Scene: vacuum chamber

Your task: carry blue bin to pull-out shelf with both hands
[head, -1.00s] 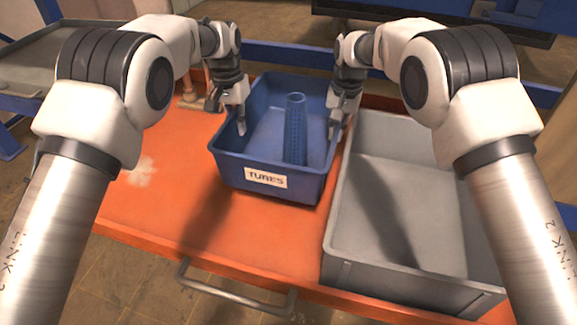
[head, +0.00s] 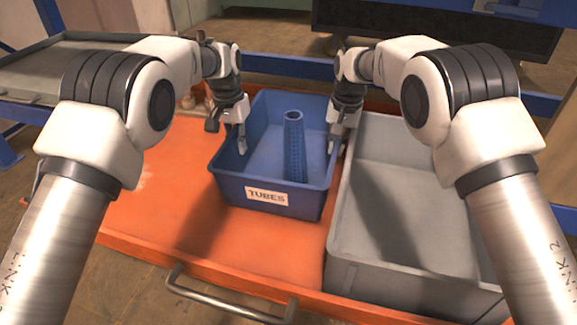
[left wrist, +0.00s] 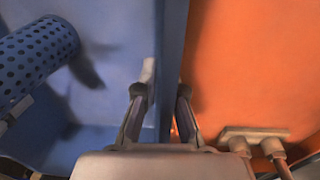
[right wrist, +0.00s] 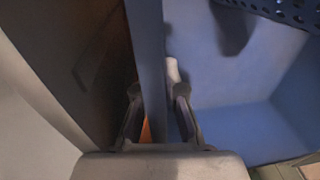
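The blue bin (head: 230,189) has a white TUBES label and a dark blue perforated tube (head: 294,150) standing inside. It is over the orange pull-out shelf (head: 150,225), level; I cannot tell whether its base touches. My left gripper (head: 240,140) is shut on the bin's left wall, which runs between its fingers in the left wrist view (left wrist: 161,95). My right gripper (head: 338,138) is shut on the right wall, with fingers on both sides in the right wrist view (right wrist: 157,92). The outer fingertips are partly hidden in the head view.
A large grey bin (head: 345,230) stands close on the right of the blue bin. The shelf has a metal handle (head: 225,305) at its front. A grey tray (head: 30,75) is at the far left. Small fittings (left wrist: 255,138) lie left of the blue bin. Orange surface is clear front-left.

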